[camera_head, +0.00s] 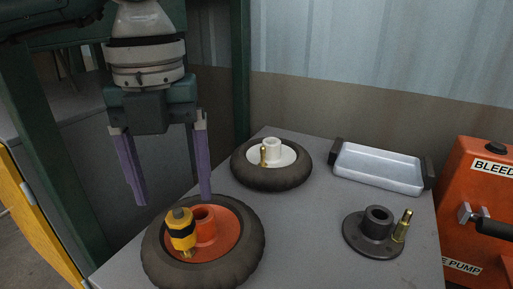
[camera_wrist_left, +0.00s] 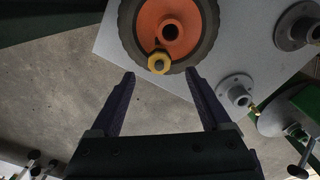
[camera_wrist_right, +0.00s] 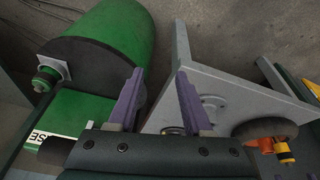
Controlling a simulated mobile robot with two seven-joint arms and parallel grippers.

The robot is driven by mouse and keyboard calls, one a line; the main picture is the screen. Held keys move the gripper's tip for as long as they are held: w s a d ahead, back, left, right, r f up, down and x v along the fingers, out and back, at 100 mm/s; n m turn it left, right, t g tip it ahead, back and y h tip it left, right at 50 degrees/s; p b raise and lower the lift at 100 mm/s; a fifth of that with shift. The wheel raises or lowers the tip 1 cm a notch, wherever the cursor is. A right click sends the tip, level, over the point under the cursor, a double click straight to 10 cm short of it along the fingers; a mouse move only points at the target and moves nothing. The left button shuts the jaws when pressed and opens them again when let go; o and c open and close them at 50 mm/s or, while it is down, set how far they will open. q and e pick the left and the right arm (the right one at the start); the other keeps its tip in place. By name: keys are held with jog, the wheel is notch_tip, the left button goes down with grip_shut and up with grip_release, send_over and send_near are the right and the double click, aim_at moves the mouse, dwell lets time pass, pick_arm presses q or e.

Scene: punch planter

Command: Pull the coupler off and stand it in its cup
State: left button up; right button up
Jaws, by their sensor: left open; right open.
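The yellow coupler (camera_head: 181,230) with a dark band and grey top stands at the orange hub (camera_head: 206,225) of the nearest black-tyred wheel (camera_head: 249,250). It also shows in the left wrist view (camera_wrist_left: 158,62), centred just beyond the fingertips. My left gripper (camera_head: 173,196) is open and empty, its purple fingers pointing down above and slightly left of the coupler, apart from it. A dark flanged cup (camera_head: 376,219) with a brass stem beside it stands at the table's right; I cannot tell if this is the coupler's cup. My right gripper (camera_wrist_right: 160,92) is open and empty.
A white-hubbed wheel (camera_head: 273,163) with a brass stem sits at the back. A silver tray (camera_head: 377,169) lies back right, near an orange pump box (camera_head: 480,200). In the right wrist view a green tank (camera_wrist_right: 105,45) stands beside the grey table. The table's middle is clear.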

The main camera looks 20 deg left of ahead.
aim_at(179, 216)
pick_arm(q)
notch_tip(179, 216, down, 7)
jog(key=b, duration=0.4)
jog(key=shift+r, duration=0.1)
jog(key=shift+a, duration=0.1)
jog(key=shift+c, duration=0.7)
grip_shut()
jog(key=shift+c, duration=2)
grip_release()
grip_shut()
